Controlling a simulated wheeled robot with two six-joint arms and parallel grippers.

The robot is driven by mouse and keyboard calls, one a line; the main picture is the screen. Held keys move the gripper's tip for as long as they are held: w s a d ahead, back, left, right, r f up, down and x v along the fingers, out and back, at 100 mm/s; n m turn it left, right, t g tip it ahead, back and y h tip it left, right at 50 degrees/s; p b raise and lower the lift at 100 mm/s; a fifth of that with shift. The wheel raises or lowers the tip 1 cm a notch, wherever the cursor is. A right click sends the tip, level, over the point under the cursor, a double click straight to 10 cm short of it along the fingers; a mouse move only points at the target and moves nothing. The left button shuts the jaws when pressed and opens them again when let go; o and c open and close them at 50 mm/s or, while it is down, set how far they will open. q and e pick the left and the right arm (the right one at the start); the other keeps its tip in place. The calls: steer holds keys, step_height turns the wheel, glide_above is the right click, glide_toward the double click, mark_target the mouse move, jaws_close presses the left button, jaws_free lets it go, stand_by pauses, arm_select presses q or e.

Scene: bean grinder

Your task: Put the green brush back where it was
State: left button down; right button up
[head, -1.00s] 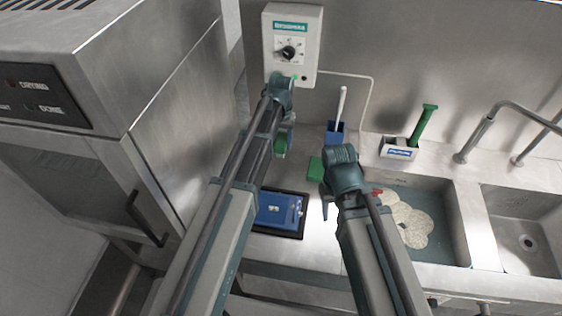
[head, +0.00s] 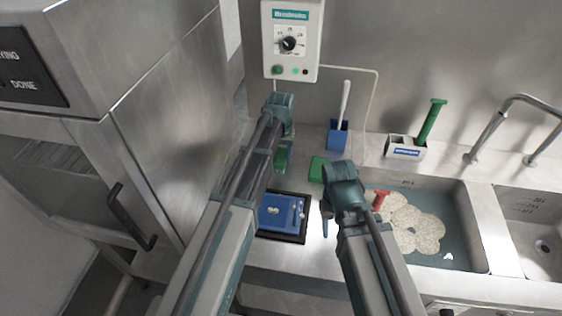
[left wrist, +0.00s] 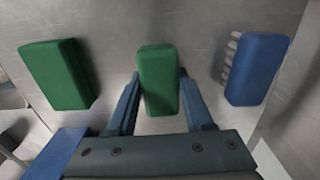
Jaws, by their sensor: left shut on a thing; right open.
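My left gripper (head: 281,163) is shut on a green brush, which shows between the fingers in the left wrist view (left wrist: 158,80). It is low over the counter behind the blue board; I cannot tell whether the brush touches the counter. A second green block (head: 317,169) lies on the counter to the right of it, and shows at the left of the left wrist view (left wrist: 58,75). A blue brush with pale bristles (left wrist: 256,70) lies on the other side and is hidden in the head view. My right gripper (head: 326,217) is open beside the sink, partly hidden by its wrist.
A blue holder (head: 337,139) with a white-handled brush stands behind the second green block. A blue board (head: 282,211) lies in a dark tray in front. The sink (head: 455,220) holds pale discs (head: 415,230) and a red-handled item (head: 380,199). A steel cabinet (head: 180,110) stands left.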

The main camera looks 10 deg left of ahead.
mark_target(281, 155)
arm_select(q)
steer(key=shift+r, duration=0.1)
steer(key=shift+f, duration=0.2)
arm_select(e)
steer(key=shift+f, duration=0.1)
arm_select(q)
steer(key=shift+c, duration=1.4)
jaws_free()
steer(key=shift+r, duration=0.2)
step_height(281, 155, up, 12)
steer(key=p, duration=1.2)
steer(key=s+d+m, duration=0.2)
steer(key=s+d, duration=0.1)
steer(key=s, duration=0.8)
steer(key=s+d+m+y, duration=0.1)
steer(key=s+d, duration=0.3)
steer(key=s, duration=0.8)
steer(key=shift+s+d+m, duration=0.25)
steer(key=shift+s+m, duration=0.05)
steer(key=shift+m, duration=0.1)
arm_select(e)
step_height(281, 155, up, 12)
steer(key=shift+r, duration=0.2)
steer(key=shift+f, duration=0.15)
